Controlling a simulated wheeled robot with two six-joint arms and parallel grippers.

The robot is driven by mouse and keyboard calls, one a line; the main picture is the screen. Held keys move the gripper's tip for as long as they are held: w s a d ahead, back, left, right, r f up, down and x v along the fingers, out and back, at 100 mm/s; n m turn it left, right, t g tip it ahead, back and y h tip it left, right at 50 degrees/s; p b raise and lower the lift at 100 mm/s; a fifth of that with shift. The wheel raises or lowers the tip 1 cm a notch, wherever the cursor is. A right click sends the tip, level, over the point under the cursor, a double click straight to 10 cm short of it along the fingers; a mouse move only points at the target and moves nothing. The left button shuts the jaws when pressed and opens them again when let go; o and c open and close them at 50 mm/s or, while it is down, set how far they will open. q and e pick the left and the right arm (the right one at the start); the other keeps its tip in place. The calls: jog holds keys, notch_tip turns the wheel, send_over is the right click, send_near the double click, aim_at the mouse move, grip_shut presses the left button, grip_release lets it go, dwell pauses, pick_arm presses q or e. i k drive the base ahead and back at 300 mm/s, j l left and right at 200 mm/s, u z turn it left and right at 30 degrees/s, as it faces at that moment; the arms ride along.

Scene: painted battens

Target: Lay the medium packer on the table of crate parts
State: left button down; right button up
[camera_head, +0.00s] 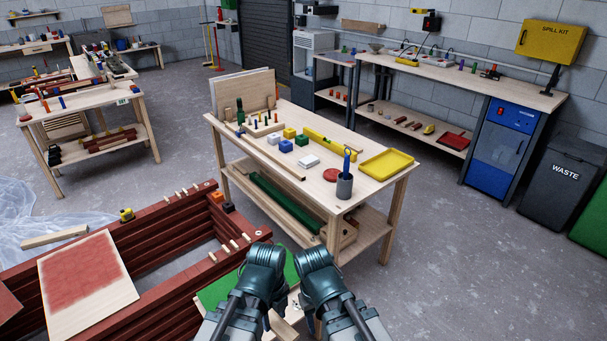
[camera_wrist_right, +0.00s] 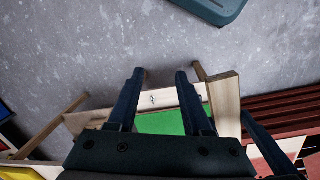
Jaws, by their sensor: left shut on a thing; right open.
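My left gripper (camera_head: 276,318) points down at the bottom of the head view, over a low table with a green top (camera_head: 215,291). It is shut on a pale wooden piece (camera_head: 288,331), likely the medium packer, partly hidden by my arms. A wooden block, which seems to be the same piece, shows in the right wrist view (camera_wrist_right: 226,101). My right gripper (camera_wrist_right: 160,73) is open and empty above the edge of the green-topped table. Its fingertips are hidden in the head view. I cannot tell for sure which table is the one of crate parts.
A wooden table (camera_head: 330,143) ahead carries coloured blocks, a yellow tray (camera_head: 386,167) and a blue-grey cup (camera_head: 344,187); its front right has some bare top.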

aim_at(365, 143)
jog(key=i+l, duration=0.15)
jog(key=l, duration=0.2)
jog(key=i+l, duration=0.1)
jog(key=l, duration=0.25)
jog(key=i+l, duration=0.15)
jog(key=l, duration=0.2)
jog(key=i+l, duration=0.15)
jog(key=l, duration=0.2)
jog(key=i+l, duration=0.1)
jog(key=l, duration=0.2)
jog(key=i+l, duration=0.15)
jog(key=l, duration=0.2)
jog(key=i+l, duration=1.15)
jog(key=l, duration=0.25)
jog(key=i, duration=1.15)
